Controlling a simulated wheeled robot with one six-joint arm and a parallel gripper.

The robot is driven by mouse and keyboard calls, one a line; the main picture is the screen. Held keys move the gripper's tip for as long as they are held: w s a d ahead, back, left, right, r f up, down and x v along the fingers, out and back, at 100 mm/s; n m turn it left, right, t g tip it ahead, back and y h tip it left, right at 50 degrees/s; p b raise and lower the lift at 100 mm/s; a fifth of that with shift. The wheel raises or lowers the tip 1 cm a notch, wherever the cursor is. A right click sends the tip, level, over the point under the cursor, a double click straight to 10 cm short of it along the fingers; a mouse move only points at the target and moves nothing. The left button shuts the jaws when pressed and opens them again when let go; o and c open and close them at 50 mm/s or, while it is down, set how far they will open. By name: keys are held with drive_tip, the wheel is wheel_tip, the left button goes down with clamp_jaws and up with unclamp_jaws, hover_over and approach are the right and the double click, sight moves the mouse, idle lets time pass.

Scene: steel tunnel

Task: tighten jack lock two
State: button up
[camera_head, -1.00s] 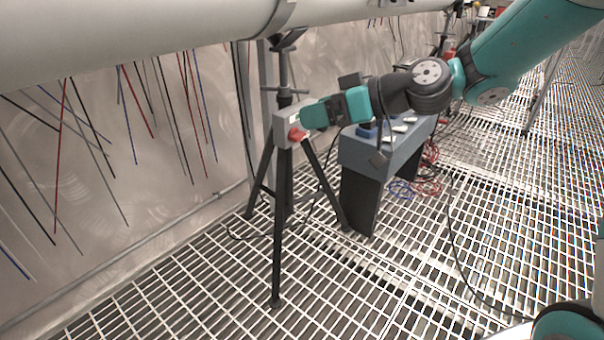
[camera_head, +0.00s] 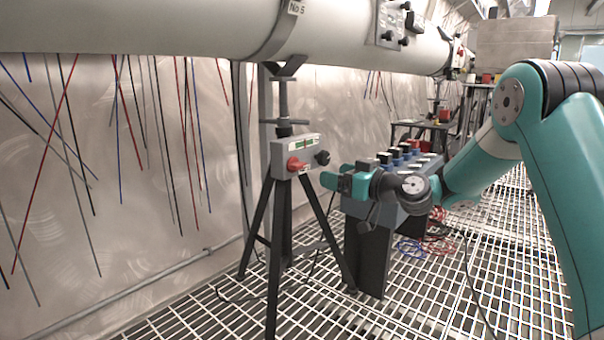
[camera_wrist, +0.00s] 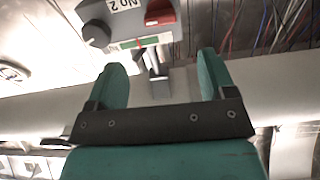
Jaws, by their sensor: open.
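The jack's grey lock box (camera_head: 283,160) is mounted on a black tripod stand under the large pipe. A red knob (camera_head: 295,164) and a black knob (camera_head: 322,157) sit on its front, with a green display strip (camera_head: 304,143) above. The wrist view shows the box upside down at the top, with its label "No 2" (camera_wrist: 126,3), red knob (camera_wrist: 159,13) and black knob (camera_wrist: 97,33). My gripper (camera_head: 328,181) is just right of the box, apart from it. Its two fingers (camera_wrist: 162,80) are spread with nothing between them.
A blue-grey bench (camera_head: 368,245) with several knobs or connectors stands behind my gripper. Coloured cables (camera_head: 430,245) lie on the grated floor. Thin coloured rods or wires line the left wall.

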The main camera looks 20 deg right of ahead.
sight(302, 167)
drive_tip(key=b+x, duration=0.2)
drive_tip(key=x, duration=0.8)
drive_tip(key=shift+f+b, duration=0.1)
drive_tip(key=shift+b, duration=0.2)
drive_tip(key=shift+w+a, duration=0.35)
drive_tip(key=shift+w, duration=0.15)
drive_tip(key=c, duration=0.9)
